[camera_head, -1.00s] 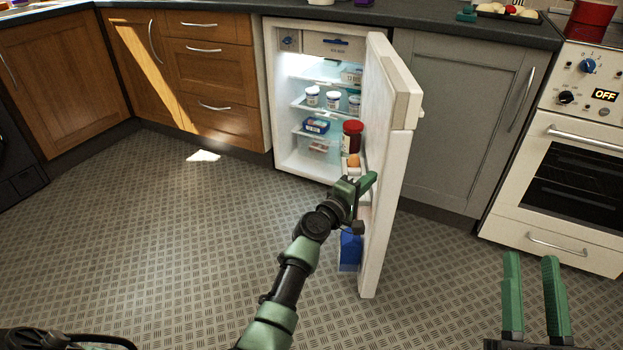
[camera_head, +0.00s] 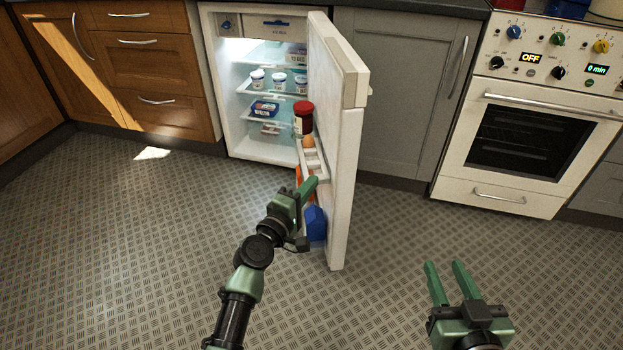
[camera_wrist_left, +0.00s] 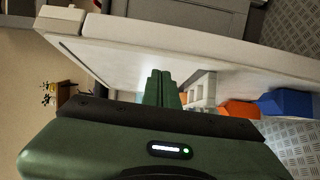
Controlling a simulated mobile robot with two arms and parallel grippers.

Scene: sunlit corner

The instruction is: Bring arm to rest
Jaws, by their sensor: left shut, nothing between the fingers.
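My left gripper (camera_head: 311,185) is shut and empty, beside the inner side of the open fridge door (camera_head: 345,140). I cannot tell whether it touches the door. In the left wrist view its closed green fingers (camera_wrist_left: 161,88) point along the door's pale inner face (camera_wrist_left: 110,50). My right gripper (camera_head: 448,272) is open and empty over the floor at the lower right, its two green fingers apart.
The open fridge (camera_head: 240,130) holds tubs and packs. A red-lidded jar (camera_head: 303,118) and a blue item (camera_head: 315,224) are at the door's shelves. An oven (camera_head: 530,140) stands right. The patterned floor (camera_head: 120,250) is clear at left.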

